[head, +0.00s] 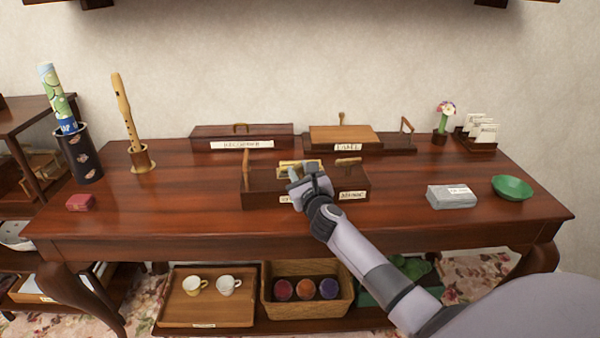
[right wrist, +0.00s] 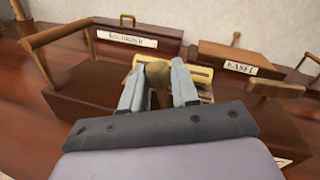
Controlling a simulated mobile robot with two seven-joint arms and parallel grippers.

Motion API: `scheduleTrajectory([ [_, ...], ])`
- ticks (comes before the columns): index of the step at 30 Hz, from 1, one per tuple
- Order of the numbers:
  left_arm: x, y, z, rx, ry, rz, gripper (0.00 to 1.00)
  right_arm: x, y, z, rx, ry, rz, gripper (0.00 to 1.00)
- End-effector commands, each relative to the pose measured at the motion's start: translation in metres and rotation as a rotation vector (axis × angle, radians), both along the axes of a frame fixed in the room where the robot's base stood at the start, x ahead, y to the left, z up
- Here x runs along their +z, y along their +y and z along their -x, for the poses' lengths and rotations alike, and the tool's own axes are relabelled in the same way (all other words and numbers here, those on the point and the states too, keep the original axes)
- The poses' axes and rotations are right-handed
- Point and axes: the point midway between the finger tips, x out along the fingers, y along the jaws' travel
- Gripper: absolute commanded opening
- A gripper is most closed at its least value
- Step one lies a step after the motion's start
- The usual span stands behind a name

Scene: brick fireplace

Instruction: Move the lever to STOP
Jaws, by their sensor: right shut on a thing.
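A dark wooden box (head: 262,197) stands at the middle of the table, with a brass plate (head: 308,165) on top and small labels on its front, too small to read surely. A wooden-handled arm rises at its left end (head: 245,158), and a wooden handle (head: 348,162) sits at its right end. My right gripper (head: 298,175) is over the box's middle. In the right wrist view its fingers (right wrist: 158,72) are shut on a brown lever (right wrist: 158,82) in front of the brass plate (right wrist: 196,75). The lever's lower part is hidden by the gripper. My left gripper is out of view.
Behind stand a labelled dark box (head: 225,131) and a box labelled EASEL (head: 345,135). A recorder (head: 124,105) stands at left, a red box (head: 80,202) in front of it. A grey box (head: 452,199) and green bowl (head: 512,187) are at right. The front-left tabletop is clear.

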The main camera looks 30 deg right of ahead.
Motion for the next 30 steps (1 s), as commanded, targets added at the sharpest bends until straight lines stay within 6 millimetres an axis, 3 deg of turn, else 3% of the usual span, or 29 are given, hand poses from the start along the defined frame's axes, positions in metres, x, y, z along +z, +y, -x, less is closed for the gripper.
scheduleTrajectory([
  [9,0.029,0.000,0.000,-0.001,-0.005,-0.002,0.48,0.001,0.004,-0.002,-0.001,0.063,0.108,0.00],
  [21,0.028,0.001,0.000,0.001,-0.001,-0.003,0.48,-0.003,0.006,-0.003,0.001,0.076,0.137,0.00],
  [22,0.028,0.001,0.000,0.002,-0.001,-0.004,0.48,-0.003,0.006,-0.003,0.001,0.076,0.137,0.36],
  [23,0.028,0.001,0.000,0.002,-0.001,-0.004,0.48,-0.003,0.006,-0.003,0.001,0.075,0.136,0.46],
  [30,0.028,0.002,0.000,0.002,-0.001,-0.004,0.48,-0.003,0.005,-0.003,0.001,0.075,0.135,0.48],
])
